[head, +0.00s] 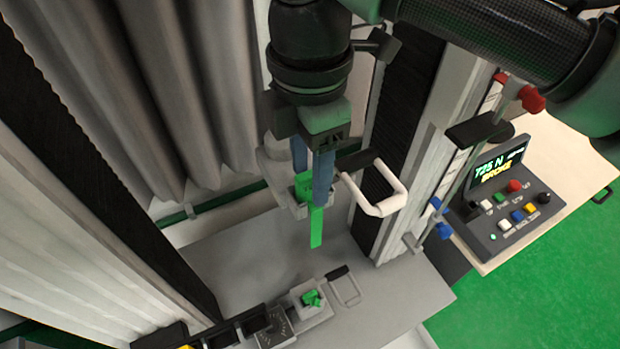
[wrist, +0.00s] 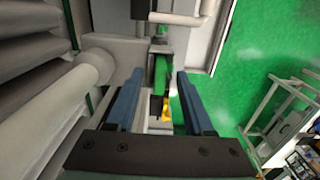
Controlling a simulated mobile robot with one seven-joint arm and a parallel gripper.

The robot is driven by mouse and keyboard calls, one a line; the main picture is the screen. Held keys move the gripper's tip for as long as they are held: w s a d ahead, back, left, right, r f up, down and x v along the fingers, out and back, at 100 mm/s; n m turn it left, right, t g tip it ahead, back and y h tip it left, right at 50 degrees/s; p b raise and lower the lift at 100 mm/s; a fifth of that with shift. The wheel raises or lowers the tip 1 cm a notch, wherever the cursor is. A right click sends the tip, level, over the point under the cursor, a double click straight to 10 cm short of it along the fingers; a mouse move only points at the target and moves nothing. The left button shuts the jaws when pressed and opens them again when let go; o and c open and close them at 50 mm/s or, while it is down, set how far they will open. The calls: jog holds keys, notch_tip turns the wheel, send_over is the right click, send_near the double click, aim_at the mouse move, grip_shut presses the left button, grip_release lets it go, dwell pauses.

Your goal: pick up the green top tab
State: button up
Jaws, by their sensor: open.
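The green top tab (head: 316,228) is a flat bright strip hanging upright below a grey clamp block in the head view. Its upper part is partly hidden behind my fingers. In the wrist view the green tab (wrist: 160,72) shows in the gap between my fingertips. My gripper (head: 311,188) points down with its two blue fingers beside the tab's upper part. In the wrist view my gripper (wrist: 158,75) is open, with a finger on each side of the tab. I see no contact between them, and cannot tell the depth exactly.
A white handle (head: 385,203) juts out right of my fingers, close to them. Broken green pieces (head: 312,298) lie in a small holder on the grey base plate (head: 240,270) below. A dark column stands to the right. A control box (head: 510,215) displays "725 N" and "BROKE".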

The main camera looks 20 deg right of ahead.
grip_shut()
dwell(0.4)
